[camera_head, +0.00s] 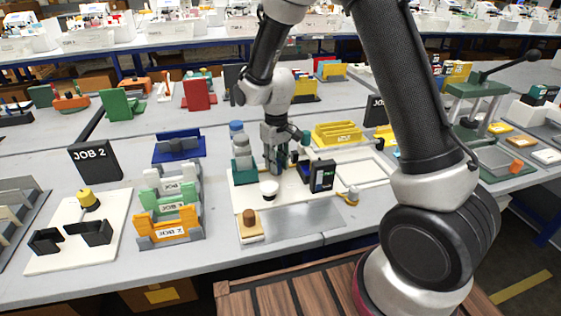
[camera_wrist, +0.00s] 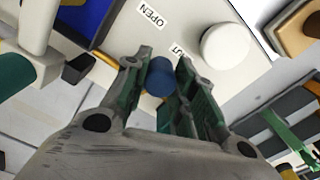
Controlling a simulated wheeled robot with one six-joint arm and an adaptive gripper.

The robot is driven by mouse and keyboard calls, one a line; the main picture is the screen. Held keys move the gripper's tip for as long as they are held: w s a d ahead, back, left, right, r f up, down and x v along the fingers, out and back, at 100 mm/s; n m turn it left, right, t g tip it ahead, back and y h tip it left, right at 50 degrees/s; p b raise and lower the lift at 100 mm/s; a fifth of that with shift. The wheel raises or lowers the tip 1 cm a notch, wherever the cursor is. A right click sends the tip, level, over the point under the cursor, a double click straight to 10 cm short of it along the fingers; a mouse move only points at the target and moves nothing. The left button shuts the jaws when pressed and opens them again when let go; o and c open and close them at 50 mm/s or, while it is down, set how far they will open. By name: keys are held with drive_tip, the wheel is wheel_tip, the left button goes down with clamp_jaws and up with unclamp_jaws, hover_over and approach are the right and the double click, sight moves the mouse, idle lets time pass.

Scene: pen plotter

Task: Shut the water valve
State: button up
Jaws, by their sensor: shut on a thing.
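My gripper (camera_head: 277,166) points down over a cream board (camera_head: 245,197) in the middle of the table in the head view. In the wrist view, my gripper (camera_wrist: 163,68) has its two fingers on either side of a blue round-ended valve handle (camera_wrist: 160,78), and is shut on it. A printed label OPEN (camera_wrist: 151,14) lies beyond the fingertips. A second label (camera_wrist: 186,49), probably SHUT, is partly hidden by the right finger. The valve body is hidden, so I cannot tell how the handle is turned.
A white round cap (camera_head: 268,188) stands close in front of my gripper. A brown cylinder (camera_head: 249,217) stands at the board's front left.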

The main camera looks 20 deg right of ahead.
drive_tip(key=m, duration=0.1)
drive_tip(key=a+m, duration=0.1)
drive_tip(key=m, duration=0.2)
drive_tip(key=shift+w+a, duration=0.3)
drive_tip(key=shift+w, duration=0.1)
drive_tip(key=shift+w+a+m, duration=0.2)
drive_tip(key=shift+m, duration=0.45)
drive_tip(key=shift+w+a+m, duration=0.15)
drive_tip(key=shift+m, duration=0.5)
drive_tip(key=o, duration=0.9)
drive_tip(key=shift+o, duration=0.8)
drive_tip(key=shift+s, duration=0.1)
wheel_tip(320, 180, up, 8)
